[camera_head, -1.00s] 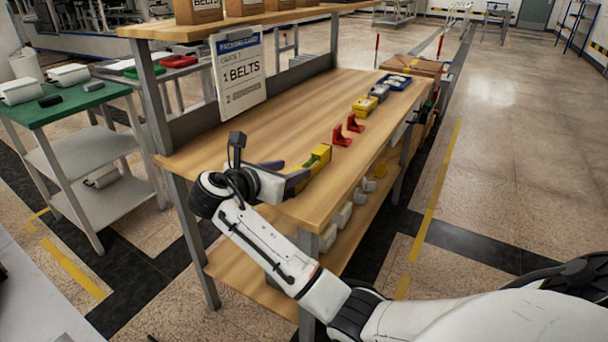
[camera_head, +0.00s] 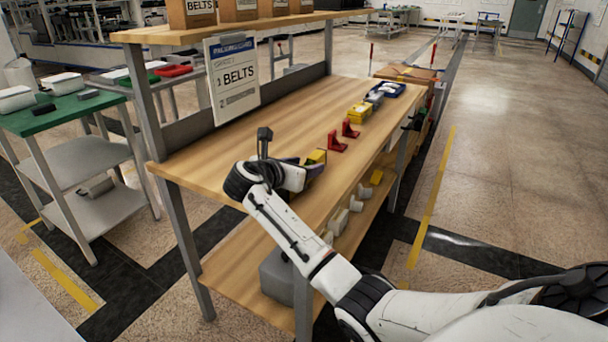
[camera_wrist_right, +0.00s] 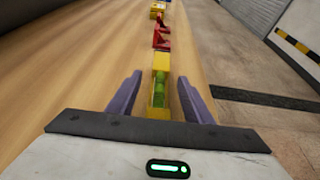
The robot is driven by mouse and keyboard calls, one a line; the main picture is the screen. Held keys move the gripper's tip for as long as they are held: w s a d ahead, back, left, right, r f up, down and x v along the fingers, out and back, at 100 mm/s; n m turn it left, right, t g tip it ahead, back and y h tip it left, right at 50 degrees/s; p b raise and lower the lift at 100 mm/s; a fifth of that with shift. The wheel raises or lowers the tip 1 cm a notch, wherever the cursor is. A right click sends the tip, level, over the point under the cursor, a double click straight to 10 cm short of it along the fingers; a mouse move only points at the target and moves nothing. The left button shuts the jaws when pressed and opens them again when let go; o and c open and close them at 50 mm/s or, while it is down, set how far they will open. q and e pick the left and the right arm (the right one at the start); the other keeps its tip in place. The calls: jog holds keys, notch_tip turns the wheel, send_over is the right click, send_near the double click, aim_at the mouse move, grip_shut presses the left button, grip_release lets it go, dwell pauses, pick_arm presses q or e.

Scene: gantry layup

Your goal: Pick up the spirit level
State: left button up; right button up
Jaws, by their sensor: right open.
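The spirit level (camera_head: 319,157) is a yellow bar on the wooden workbench, near its front right edge. In the head view my right gripper and wrist hide most of it. The right wrist view shows it as a yellow bar with a green vial (camera_wrist_right: 160,88), lying lengthwise between the two fingers. My right gripper (camera_wrist_right: 160,84) is open, with a purple-grey finger on either side of the level and a visible gap to each. In the head view the right gripper (camera_head: 308,168) is low over the bench at the level. My left gripper is not in view.
The bench middle is clear.

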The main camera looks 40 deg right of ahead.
grip_shut()
